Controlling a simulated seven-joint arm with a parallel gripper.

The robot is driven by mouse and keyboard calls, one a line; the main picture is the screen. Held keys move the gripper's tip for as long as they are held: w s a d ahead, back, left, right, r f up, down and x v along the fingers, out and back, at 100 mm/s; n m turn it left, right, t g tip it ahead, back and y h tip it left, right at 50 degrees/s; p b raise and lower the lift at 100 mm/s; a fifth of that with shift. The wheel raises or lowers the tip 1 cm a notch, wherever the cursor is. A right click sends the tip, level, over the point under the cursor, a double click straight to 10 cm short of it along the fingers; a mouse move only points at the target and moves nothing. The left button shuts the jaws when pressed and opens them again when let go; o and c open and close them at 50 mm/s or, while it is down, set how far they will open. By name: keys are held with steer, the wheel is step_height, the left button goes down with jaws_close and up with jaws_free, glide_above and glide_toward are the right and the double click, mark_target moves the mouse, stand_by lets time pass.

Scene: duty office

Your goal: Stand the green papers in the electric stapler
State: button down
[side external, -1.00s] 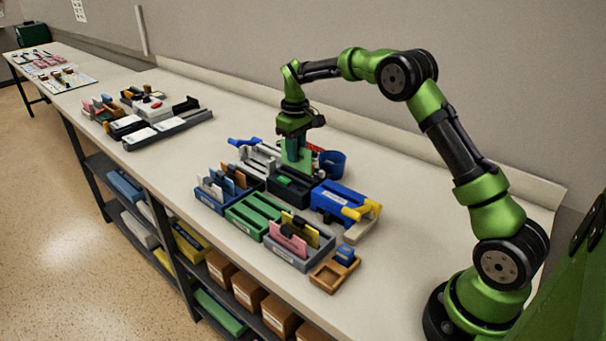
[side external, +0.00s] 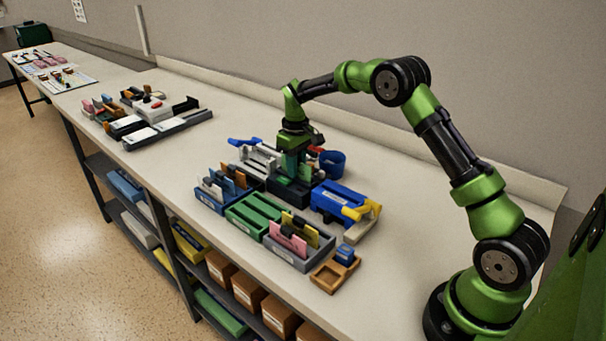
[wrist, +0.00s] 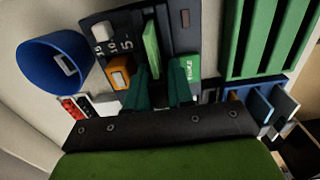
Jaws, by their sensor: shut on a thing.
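The electric stapler is the dark block (side external: 290,194) under my gripper (side external: 294,172) in the side view. In the wrist view the stapler (wrist: 185,42) shows a numbered dial, an orange button and a green label. My gripper (wrist: 160,88) is shut on the green papers (wrist: 151,46), a thin light-green upright stack seen nearly edge-on. The papers are over the stapler's slot area, between the button and the green label. Their lower edge is hidden, so I cannot tell how deep they sit.
A blue cup (side external: 332,164) stands just behind the stapler. A blue and yellow device (side external: 345,204) is to its right. A slotted green tray (side external: 254,216), a blue sorter (side external: 212,203) and a grey tray (side external: 300,262) with pink and yellow papers are in front.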

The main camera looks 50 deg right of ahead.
steer(key=c, duration=0.9)
jaws_free()
steer(key=shift+r, duration=0.1)
steer(key=shift+r, duration=4.45)
